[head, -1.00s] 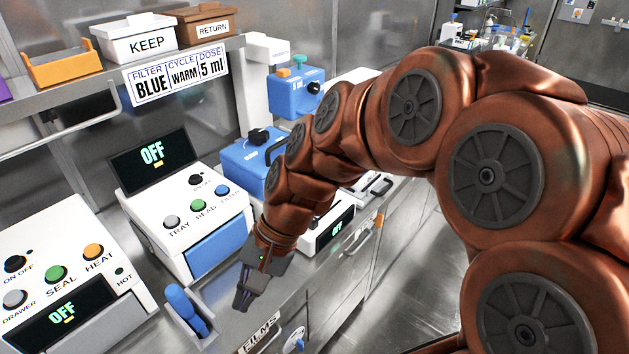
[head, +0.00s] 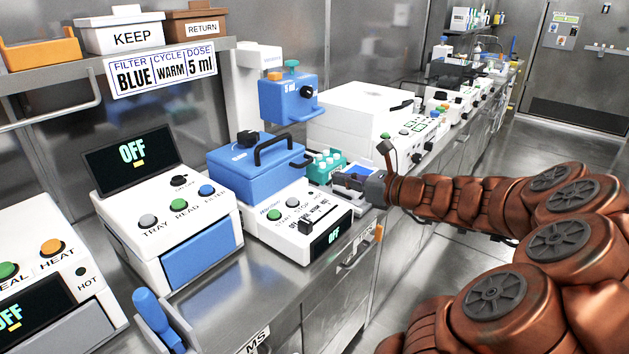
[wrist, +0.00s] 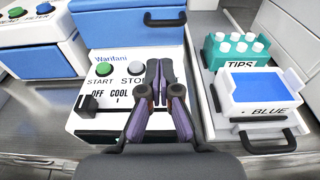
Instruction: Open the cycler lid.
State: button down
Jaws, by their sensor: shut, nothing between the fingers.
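The cycler is a white box (head: 262,222) with a blue lid (head: 250,170) on top. My gripper (wrist: 160,68) is shut and empty, pointing towards the lid over the panel, apart from the handle. In the head view my gripper (head: 362,186) is at the cycler's right; its fingertips are hard to make out.
A teal TIPS rack (wrist: 237,50) and a white tray labelled BLUE (wrist: 262,92) stand right of the cycler. A blue dispenser head (head: 288,97) hangs behind the lid. A white reader (head: 170,222) is on the left. The cycler's display (head: 333,236) reads OFF.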

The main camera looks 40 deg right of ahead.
jog(key=shift+w+d, duration=0.1)
jog(key=shift+d, duration=0.05)
jog(key=shift+x, duration=4.85)
jog(key=shift+r, duration=0.15)
